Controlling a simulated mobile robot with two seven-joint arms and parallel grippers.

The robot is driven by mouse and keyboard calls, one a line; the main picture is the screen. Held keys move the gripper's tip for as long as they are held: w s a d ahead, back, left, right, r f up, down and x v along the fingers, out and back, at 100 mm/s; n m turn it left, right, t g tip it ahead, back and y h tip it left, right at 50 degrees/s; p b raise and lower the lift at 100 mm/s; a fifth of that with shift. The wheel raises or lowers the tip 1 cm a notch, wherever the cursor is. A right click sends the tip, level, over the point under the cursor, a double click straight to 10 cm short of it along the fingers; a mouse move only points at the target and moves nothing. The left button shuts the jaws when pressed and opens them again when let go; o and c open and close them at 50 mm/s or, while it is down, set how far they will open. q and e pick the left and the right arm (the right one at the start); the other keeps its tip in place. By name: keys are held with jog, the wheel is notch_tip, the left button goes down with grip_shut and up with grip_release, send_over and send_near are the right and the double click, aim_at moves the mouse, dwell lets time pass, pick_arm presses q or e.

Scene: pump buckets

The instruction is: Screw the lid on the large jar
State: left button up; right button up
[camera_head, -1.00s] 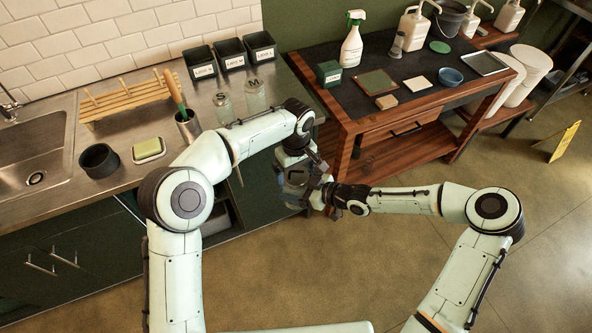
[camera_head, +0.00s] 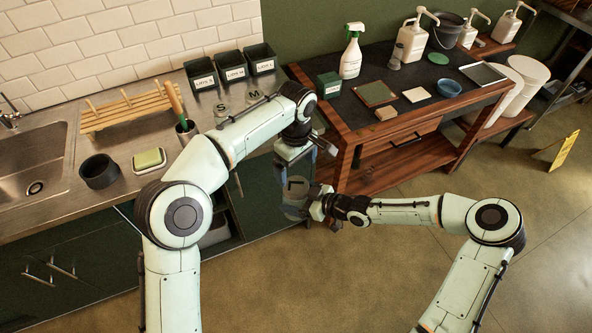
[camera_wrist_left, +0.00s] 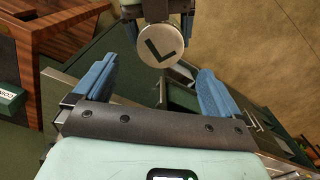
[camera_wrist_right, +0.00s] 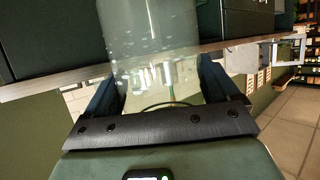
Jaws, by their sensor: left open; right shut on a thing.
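The large jar (camera_head: 291,207) is clear glass, held out in front of the counter. A round pale lid marked L (camera_wrist_left: 167,50) shows end-on in the left wrist view, at the jar's top; how tightly it sits I cannot tell. My right gripper (camera_head: 318,205) is shut on the jar's side; the glass (camera_wrist_right: 150,50) fills the space between its fingers in the right wrist view. My left gripper (camera_head: 296,170) is open and empty above the jar, apart from the lid. Its blue fingers (camera_wrist_left: 155,95) are spread wide.
Two smaller jars marked S (camera_head: 221,110) and M (camera_head: 255,98) stand on the steel counter near three labelled bins (camera_head: 235,73). A tool holder (camera_head: 187,128) is beside them. A wooden table (camera_head: 345,145) stands close behind my grippers. The floor in front is open.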

aim_at(296, 186)
pick_arm(q)
jog(key=shift+r+n, duration=0.25)
jog(key=shift+n, duration=0.05)
jog(key=shift+f, duration=0.1)
jog(key=shift+f, duration=3.95)
jog(key=c, duration=1.1)
jog(key=shift+m, duration=1.7)
